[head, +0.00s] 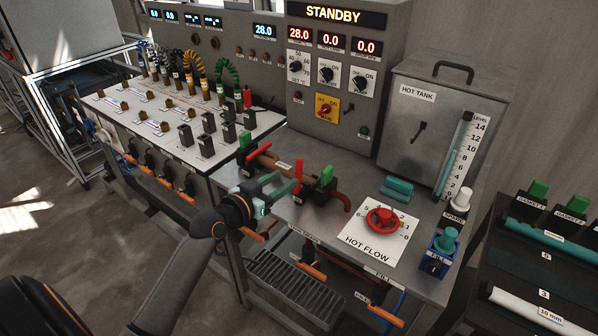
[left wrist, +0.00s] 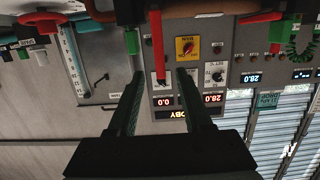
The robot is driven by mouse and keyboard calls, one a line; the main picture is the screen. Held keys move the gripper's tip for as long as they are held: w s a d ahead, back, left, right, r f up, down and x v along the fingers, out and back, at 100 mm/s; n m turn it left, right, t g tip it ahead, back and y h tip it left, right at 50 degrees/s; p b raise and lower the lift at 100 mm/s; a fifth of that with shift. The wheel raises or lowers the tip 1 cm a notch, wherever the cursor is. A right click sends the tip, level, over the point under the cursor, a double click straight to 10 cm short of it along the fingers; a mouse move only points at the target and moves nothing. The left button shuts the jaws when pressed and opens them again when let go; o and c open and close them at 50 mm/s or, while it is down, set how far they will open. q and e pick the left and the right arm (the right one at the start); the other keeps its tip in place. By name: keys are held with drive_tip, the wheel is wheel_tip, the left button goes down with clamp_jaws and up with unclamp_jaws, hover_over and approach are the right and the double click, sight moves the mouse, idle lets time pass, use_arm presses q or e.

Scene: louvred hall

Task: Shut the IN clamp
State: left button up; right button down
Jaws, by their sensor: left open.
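Two clamps with green blocks and red levers sit at the ends of a copper-coloured pipe on the bench; I cannot read which is marked IN. The right clamp (head: 325,177) has its red lever (head: 298,173) standing up. The left clamp (head: 245,139) has its red lever (head: 258,152) lying low and slanted. My left gripper (head: 284,187) is open and empty, just left of the upright lever. In the left wrist view, upside down, that lever (left wrist: 157,48) shows between the spread fingertips (left wrist: 160,74); contact cannot be told. My right gripper is not in view.
The STANDBY panel (head: 332,14) stands behind. A drip grate (head: 292,288) and orange handles lie below the bench front.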

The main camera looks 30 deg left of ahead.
sight(297, 171)
use_arm(q)
drive_tip(key=shift+w+d+f+b, duration=0.1)
drive_tip(key=shift+w+f+b, duration=0.15)
drive_tip(key=shift+w, duration=0.9)
drive_tip(key=shift+w+d+f+b, duration=0.1)
drive_tip(key=shift+w+f+b, duration=0.2)
drive_tip(key=shift+w, duration=0.85)
drive_tip(key=shift+w+d+f+b, duration=0.1)
drive_tip(key=shift+w+b, duration=0.25)
drive_tip(key=shift+w, duration=0.8)
drive_tip(key=shift+c, duration=0.3)
clamp_jaws()
